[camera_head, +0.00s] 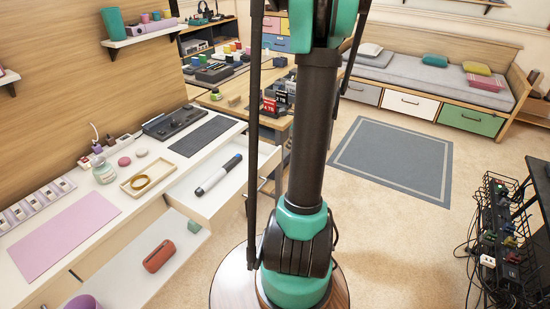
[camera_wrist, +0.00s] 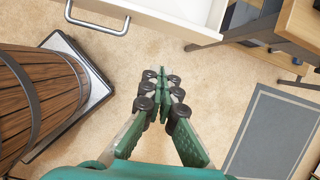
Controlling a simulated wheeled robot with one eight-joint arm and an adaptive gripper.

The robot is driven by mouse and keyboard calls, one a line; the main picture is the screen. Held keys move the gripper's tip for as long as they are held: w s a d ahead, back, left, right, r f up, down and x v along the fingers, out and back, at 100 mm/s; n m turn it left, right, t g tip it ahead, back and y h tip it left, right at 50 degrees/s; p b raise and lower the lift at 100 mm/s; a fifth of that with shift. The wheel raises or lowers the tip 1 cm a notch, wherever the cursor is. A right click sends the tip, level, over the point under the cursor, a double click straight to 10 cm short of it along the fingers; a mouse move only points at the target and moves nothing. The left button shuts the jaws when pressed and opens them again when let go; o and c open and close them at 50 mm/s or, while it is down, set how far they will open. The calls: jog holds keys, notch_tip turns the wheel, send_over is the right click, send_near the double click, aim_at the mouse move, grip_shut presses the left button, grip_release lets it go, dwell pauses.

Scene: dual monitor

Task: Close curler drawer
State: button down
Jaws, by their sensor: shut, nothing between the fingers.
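The curler drawer (camera_head: 246,178) is pulled out at the right end of the white vanity in the head view. A white, blue and dark curler (camera_head: 218,175) lies inside it. In the wrist view, a white drawer front with a pale metal handle (camera_wrist: 98,28) shows at the top left. My gripper (camera_wrist: 165,82) is shut and empty, its green fingers together over the bare floor. It is apart from the handle, below and to the right of it in the wrist view. In the head view, my arm hides the gripper.
A lower drawer (camera_head: 130,262) is also open, holding a red case (camera_head: 159,256) and a small green box (camera_head: 194,226). A wooden desk (camera_head: 240,88) stands beyond. A grey rug (camera_head: 392,160) lies on clear floor to the right. A black wire rack (camera_head: 505,235) stands at far right.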

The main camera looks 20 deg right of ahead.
jog(key=m, duration=0.1)
send_near(275, 157)
jog(key=s+a+f, duration=0.1)
jog(key=s+f, duration=0.4)
jog(key=shift+w+a+f, duration=0.15)
jog(key=shift+w+a, duration=0.55)
jog(key=shift+w, duration=0.25)
jog(key=shift+w+a+f, duration=0.1)
jog(key=shift+w+a, duration=0.55)
jog(key=shift+w, duration=0.25)
jog(key=w+a, duration=0.3)
jog(key=w, duration=0.2)
jog(key=w+a, duration=0.4)
jog(key=w, duration=0.1)
jog(key=w+a, duration=0.4)
jog(key=w, duration=0.1)
jog(key=shift+w, duration=0.15)
